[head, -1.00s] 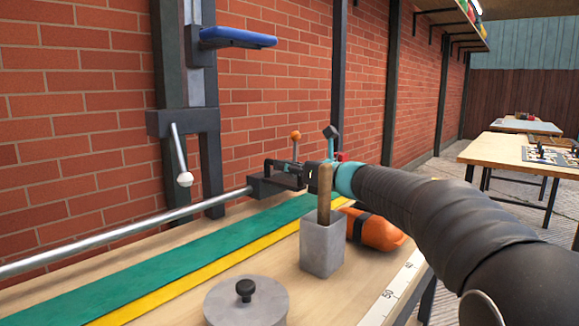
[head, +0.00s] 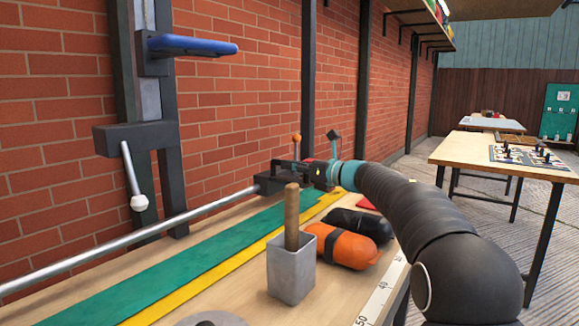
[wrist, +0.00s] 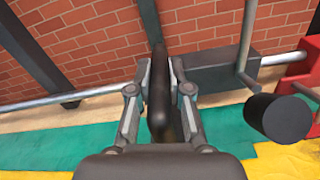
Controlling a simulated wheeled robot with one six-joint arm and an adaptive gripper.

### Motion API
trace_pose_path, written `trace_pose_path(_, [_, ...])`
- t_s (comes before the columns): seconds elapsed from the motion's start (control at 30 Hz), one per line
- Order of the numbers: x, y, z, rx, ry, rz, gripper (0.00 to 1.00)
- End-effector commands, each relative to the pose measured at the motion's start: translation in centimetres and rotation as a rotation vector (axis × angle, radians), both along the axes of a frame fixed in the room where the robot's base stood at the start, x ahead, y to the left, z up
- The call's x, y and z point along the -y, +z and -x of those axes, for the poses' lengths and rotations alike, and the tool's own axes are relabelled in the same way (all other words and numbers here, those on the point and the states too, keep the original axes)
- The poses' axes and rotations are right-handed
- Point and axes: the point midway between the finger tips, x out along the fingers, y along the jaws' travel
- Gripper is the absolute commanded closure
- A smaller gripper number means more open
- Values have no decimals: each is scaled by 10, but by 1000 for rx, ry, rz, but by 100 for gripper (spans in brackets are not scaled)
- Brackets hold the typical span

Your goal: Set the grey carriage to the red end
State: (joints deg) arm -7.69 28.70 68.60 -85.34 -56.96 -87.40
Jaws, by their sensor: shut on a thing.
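The grey carriage (head: 268,184) is a dark block on a silver rail (head: 130,243) along the brick wall; its block shows in the wrist view (wrist: 212,76). My gripper (head: 308,174) is at the carriage, near the rail's far end. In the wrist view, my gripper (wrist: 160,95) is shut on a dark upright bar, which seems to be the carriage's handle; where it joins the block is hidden. A red block (wrist: 298,72) is on the rail at the right of the wrist view, close to the carriage, with a small gap of rail between them.
A black knob (wrist: 280,118) is near the red block. A table (head: 500,155) with game pieces stands at right.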

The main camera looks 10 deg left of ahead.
Motion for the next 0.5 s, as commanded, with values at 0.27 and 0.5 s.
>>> trace_pose_path(0.27, [4,3,-4,2,-15,-5,57])
trace_pose_path(0.5, [-3,2,0,1,-4,-3,57])
